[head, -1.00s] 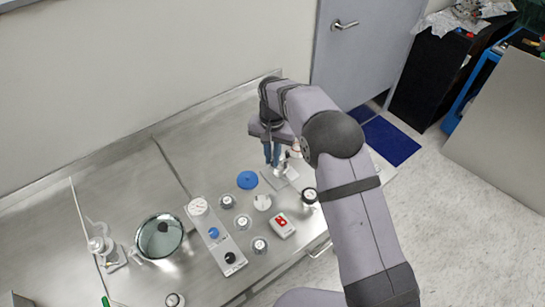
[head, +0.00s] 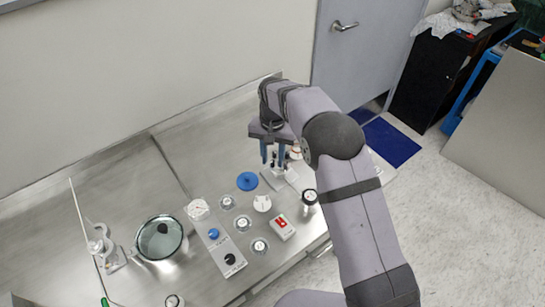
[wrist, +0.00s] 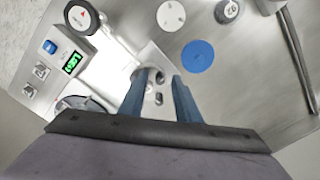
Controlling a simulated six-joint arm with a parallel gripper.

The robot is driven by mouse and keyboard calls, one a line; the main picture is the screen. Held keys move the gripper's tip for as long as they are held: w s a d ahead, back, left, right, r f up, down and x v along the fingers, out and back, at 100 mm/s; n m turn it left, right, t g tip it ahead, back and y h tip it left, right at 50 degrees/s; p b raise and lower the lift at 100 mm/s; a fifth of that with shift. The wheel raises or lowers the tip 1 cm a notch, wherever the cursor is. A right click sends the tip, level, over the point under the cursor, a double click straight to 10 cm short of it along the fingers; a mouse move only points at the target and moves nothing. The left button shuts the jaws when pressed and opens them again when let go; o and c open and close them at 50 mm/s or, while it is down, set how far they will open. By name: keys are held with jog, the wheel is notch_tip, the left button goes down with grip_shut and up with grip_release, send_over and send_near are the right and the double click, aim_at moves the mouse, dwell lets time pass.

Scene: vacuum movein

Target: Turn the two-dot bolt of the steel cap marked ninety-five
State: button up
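My gripper (head: 273,160) is open, its two blue fingers pointing down and apart. It is over a steel plate (head: 279,178) at the bench's right end. In the wrist view the fingers (wrist: 159,76) straddle small steel round parts with dark spots (wrist: 158,98) on the plate (wrist: 150,55). I cannot tell whether they touch. No mark reading ninety-five and no two-dot bolt can be made out.
A blue disc (head: 247,181) and a white disc (head: 262,203) lie near the gripper. A red-and-white box (head: 282,227), a dark-rimmed dial (wrist: 82,17) and a panel with a green display (wrist: 72,63) are around. A long knob panel (head: 214,236) and glass dish (head: 160,238) stand left.

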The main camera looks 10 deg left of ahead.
jog(key=shift+r+b, duration=1.3)
jog(key=shift+r, duration=2.4)
jog(key=shift+s+a, duration=0.1)
notch_tip(320, 180, up, 4)
jog(key=s+a, duration=0.1)
jog(key=a, duration=0.1)
jog(key=n+t+b, duration=0.1)
jog(key=t, duration=0.3)
send_near(275, 151)
jog(key=shift+s+d+f, duration=0.1)
jog(key=shift+s+f, duration=0.2)
jog(key=shift+f, duration=0.3)
jog(key=shift+w+a+r+t, duration=0.1)
jog(key=shift+w+a+t, duration=0.1)
jog(key=shift+w+t, duration=0.1)
jog(key=shift+p+x, duration=1.3)
jog(key=shift+x, duration=2.35)
